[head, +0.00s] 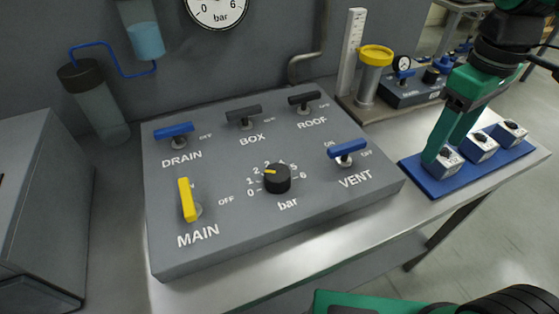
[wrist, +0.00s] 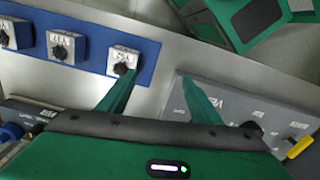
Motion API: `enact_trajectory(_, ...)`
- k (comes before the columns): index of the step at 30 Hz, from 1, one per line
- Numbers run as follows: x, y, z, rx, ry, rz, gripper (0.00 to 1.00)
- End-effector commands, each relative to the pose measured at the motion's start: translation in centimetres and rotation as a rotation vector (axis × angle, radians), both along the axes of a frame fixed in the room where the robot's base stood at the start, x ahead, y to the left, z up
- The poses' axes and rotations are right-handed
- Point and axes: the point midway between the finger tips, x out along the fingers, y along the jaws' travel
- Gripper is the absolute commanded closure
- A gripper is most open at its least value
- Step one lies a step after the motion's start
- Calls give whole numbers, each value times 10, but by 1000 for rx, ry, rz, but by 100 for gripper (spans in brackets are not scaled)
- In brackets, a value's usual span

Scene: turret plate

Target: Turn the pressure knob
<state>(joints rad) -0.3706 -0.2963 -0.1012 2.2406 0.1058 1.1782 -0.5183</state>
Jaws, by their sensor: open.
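The pressure knob (head: 277,178) is a round black knob on the grey sloped panel (head: 232,251), above the word "bar". Its yellow mark points to the upper left, near the 2 of the 0 to 6 scale. In the wrist view, a dark round part (wrist: 252,129) at the panel's right looks like this knob, partly covered by my gripper. My gripper (head: 446,146) is to the right of the panel, away from the knob, with its fingers over the blue block tray. In the wrist view, its fingers (wrist: 156,88) are apart with nothing between them.
The panel carries a yellow MAIN lever (head: 187,200), blue DRAIN (head: 174,131) and VENT (head: 347,148) levers, and dark BOX (head: 244,112) and ROOF (head: 305,98) levers. A blue tray (head: 440,188) of white blocks lies right. A yellow-topped cylinder (head: 372,75) stands behind.

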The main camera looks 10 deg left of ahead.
Motion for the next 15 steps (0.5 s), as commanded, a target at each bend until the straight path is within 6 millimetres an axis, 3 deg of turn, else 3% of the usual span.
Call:
enact_trajectory(1,5,27,6,-1,-1,121,41)
enact_trajectory(7,5,129,28,-2,-2,590,41)
enact_trajectory(12,-19,213,44,-1,-1,966,41)
enact_trajectory(15,-38,250,51,0,-1,1141,41)
